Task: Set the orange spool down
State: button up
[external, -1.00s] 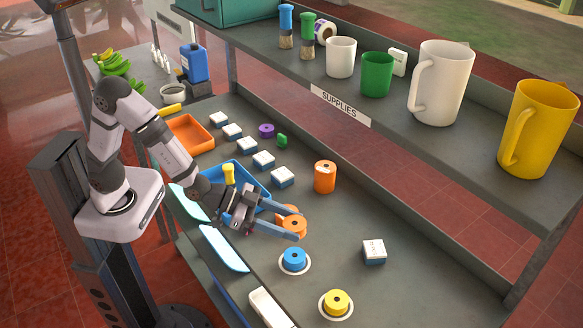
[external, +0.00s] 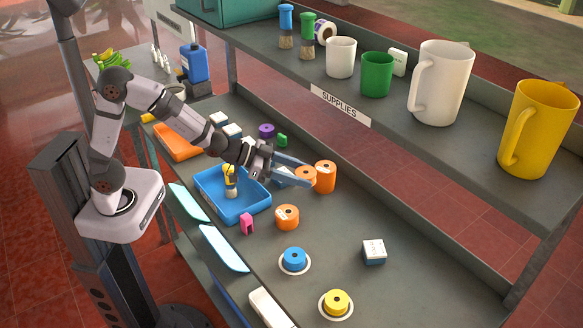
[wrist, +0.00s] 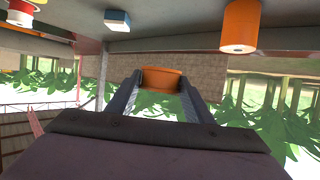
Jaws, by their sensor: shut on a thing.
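My gripper (external: 308,180) is shut on an orange spool (external: 306,173) and holds it above the shelf. The held spool shows between the two fingers in the wrist view (wrist: 162,78). A taller orange cylinder (external: 326,176) stands close to the right of the held spool in the external view. It also shows at the top right of the wrist view (wrist: 240,28). Another orange spool (external: 287,217), with a pale label, sits on the grey shelf (external: 330,235) nearer the front. The spot directly under the held spool is partly hidden.
A blue tray (external: 245,209) holds a yellow-handled item (external: 230,180). A blue spool (external: 294,258) and a yellow spool (external: 337,301) sit on white rings. A white-topped box (external: 374,251) is at right. The shelf between these is clear. A mug shelf (external: 300,75) overhangs the back.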

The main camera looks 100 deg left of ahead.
jog(key=s+a+r, duration=0.1)
jog(key=s+a, duration=0.3)
jog(key=a, duration=0.7)
jog(key=y, duration=0.1)
send_over(216, 162)
notch_tip(216, 162, down, 6)
jog(key=shift+n+b, duration=0.4)
jog(key=shift+w+a+f, duration=0.1)
jog(key=shift+f, duration=4.9)
jog(key=shift+f, duration=0.1)
jog(key=shift+f, duration=0.35)
jog(key=shift+f+b, duration=0.15)
jog(key=shift+b, duration=0.15)
